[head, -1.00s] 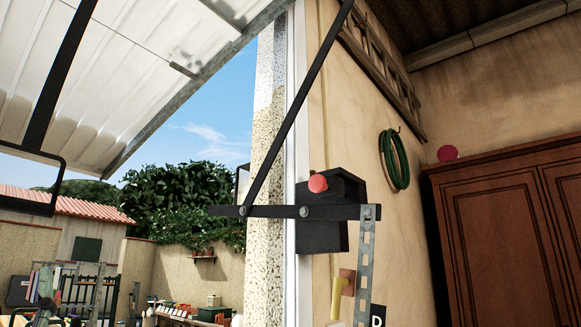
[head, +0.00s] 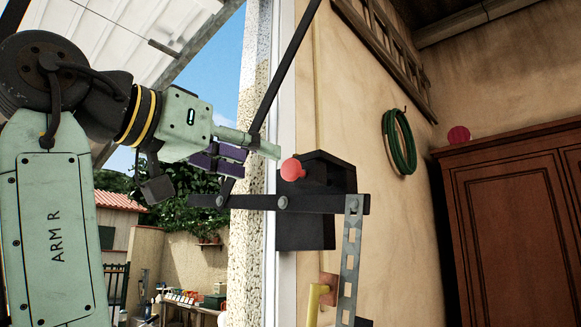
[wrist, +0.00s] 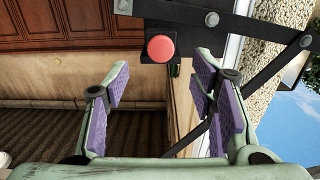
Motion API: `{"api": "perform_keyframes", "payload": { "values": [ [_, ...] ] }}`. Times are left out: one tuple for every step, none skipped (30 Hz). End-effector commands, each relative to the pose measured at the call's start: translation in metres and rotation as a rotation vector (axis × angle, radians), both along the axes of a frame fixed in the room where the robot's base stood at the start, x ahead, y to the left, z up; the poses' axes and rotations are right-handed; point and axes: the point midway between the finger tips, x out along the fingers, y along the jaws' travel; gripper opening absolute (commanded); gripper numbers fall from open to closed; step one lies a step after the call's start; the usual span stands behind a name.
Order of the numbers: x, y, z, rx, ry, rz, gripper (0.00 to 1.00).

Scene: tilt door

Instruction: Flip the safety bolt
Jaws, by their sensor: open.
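The safety bolt shows as a round red knob (head: 292,169) on the black housing (head: 318,200) of the door mechanism, beside the white door frame. My gripper (head: 262,150) comes in from the left, with its fingertips just left of the knob and slightly above it. In the wrist view the red knob (wrist: 161,48) stands ahead of the two purple-padded fingers (wrist: 160,85), roughly between their lines. The fingers are open and empty. They do not appear to touch the knob.
A black horizontal lever (head: 250,203) runs under the knob, joined to a diagonal black rod (head: 285,75) and a perforated metal strip (head: 350,262). A yellow handle (head: 315,300) is below. A green hose (head: 399,142) hangs on the wall, and a wooden cabinet (head: 515,220) stands right.

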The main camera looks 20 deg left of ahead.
Motion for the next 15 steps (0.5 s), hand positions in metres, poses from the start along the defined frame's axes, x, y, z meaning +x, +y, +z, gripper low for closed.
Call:
{"api": "perform_keyframes", "payload": {
  "values": [
    [0.009, -0.003, 0.001, -0.001, 0.001, -0.001, 0.51],
    [0.014, -0.005, 0.001, -0.001, 0.001, -0.002, 0.51],
    [0.021, -0.007, 0.002, -0.002, 0.002, -0.002, 0.51],
    [0.027, -0.009, 0.002, -0.002, 0.001, -0.001, 0.51],
    [0.033, -0.011, 0.002, -0.001, 0.0, 0.0, 0.51],
    [0.04, -0.014, 0.002, -0.001, 0.0, -0.001, 0.51],
    [0.046, -0.016, 0.002, -0.001, 0.0, 0.0, 0.51],
    [0.051, -0.017, 0.002, -0.002, 0.0, 0.001, 0.51],
    [0.058, -0.02, 0.002, -0.002, 0.0, 0.0, 0.51],
    [0.062, -0.022, 0.002, -0.001, -0.001, 0.0, 0.51],
    [0.066, -0.024, 0.002, -0.001, -0.002, 0.0, 0.51],
    [0.072, -0.025, 0.002, -0.002, -0.002, 0.001, 0.51],
    [0.075, -0.026, 0.002, -0.002, -0.002, 0.001, 0.51],
    [0.079, -0.028, 0.001, -0.001, -0.001, 0.001, 0.51],
    [0.082, -0.029, 0.001, -0.002, -0.002, 0.001, 0.51]
  ]
}}
